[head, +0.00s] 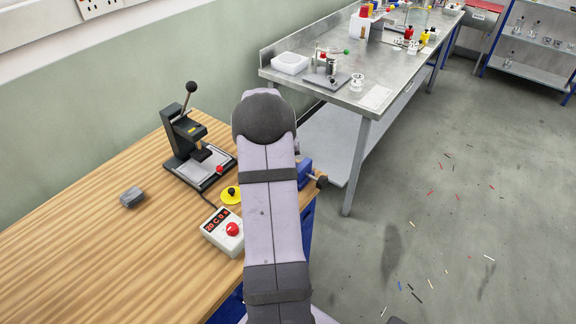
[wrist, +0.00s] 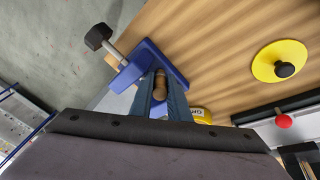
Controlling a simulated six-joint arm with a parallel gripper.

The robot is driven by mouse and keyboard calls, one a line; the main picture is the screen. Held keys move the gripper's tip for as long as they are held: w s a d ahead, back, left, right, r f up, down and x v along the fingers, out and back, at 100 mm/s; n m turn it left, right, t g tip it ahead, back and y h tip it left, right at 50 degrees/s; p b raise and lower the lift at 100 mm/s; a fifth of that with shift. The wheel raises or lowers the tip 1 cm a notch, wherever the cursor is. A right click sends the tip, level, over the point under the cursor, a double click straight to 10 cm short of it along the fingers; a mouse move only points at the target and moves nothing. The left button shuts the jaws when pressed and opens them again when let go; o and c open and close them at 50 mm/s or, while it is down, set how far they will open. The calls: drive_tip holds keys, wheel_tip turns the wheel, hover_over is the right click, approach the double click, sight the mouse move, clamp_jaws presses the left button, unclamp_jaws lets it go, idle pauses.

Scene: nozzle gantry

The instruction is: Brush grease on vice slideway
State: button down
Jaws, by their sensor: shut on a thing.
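A blue vice (head: 305,172) sits at the right edge of the wooden bench, partly hidden behind my arm in the head view. In the wrist view, the blue vice (wrist: 128,76) shows its screw and dark handle knob at the upper left. My gripper (wrist: 160,88) is shut on a brown, round-ended thing, apparently the brush's wooden handle (wrist: 160,80), and is over the vice. The brush's bristles and the slideway surface are hidden, so I cannot tell whether they touch. A yellow lettered tin (wrist: 201,116), perhaps the grease, is partly hidden beside the right finger.
A yellow disc with a black knob (wrist: 267,62) lies on the bench (head: 75,240). A control box with a red button (head: 224,231) and a lever press (head: 190,150) stand left of my arm. A grey block (head: 131,197) lies farther left. Bare bench is around it.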

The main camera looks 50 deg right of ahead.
drive_tip(key=shift+a, duration=0.55)
drive_tip(key=shift+f+b, duration=0.1)
drive_tip(key=shift+b, duration=0.2)
drive_tip(key=shift+d, duration=0.1)
drive_tip(key=shift+d+p, duration=0.65)
drive_tip(key=shift+d, duration=1.05)
drive_tip(key=shift+d+p, duration=0.5)
drive_tip(key=shift+d, duration=1.25)
wheel_tip(320, 180, up, 6)
drive_tip(key=p, duration=0.4)
